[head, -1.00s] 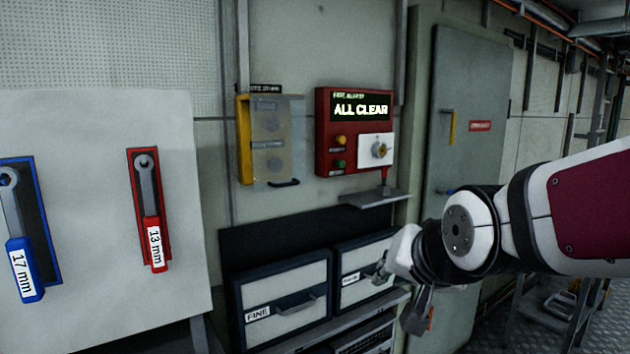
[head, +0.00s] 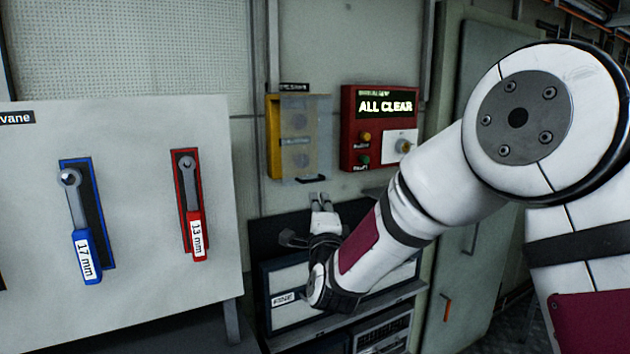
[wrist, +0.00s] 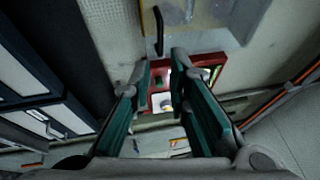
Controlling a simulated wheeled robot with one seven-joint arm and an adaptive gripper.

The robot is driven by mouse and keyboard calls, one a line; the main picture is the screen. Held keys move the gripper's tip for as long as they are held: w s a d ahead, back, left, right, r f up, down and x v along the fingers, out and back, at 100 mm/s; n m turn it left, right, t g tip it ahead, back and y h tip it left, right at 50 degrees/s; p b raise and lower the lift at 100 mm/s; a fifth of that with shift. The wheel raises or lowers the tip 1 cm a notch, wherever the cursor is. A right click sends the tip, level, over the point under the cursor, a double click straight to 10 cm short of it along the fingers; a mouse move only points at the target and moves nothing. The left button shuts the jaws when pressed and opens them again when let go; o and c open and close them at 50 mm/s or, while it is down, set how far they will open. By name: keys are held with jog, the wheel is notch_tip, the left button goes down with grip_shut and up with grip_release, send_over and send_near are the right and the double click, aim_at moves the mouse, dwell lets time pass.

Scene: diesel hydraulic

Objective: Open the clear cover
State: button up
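The clear cover (head: 306,140) hangs over the front of a yellow box (head: 274,140) on the wall in the head view. It looks closed, with a dark handle (head: 313,180) at its lower edge. In the wrist view the cover (wrist: 205,14) is at the top, and its black handle (wrist: 158,32) sticks out just beyond the fingertips. My gripper (head: 319,200) is below the cover in the head view and apart from the handle. In the wrist view my gripper (wrist: 162,68) is open, with nothing between its green-padded fingers.
A red alarm panel (head: 348,128) reading ALL CLEAR is right of the box, with a small shelf below. Drawers (head: 282,318) stand under my gripper. A white board (head: 130,130) with 17 mm and 13 mm wrenches is at the left. A grey cabinet is behind my arm.

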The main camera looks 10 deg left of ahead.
aim_at(314, 181)
jog(key=x, duration=1.2)
jog(key=shift+w+r+p, duration=0.15)
jog(key=shift+w+p, duration=0.2)
grip_shut()
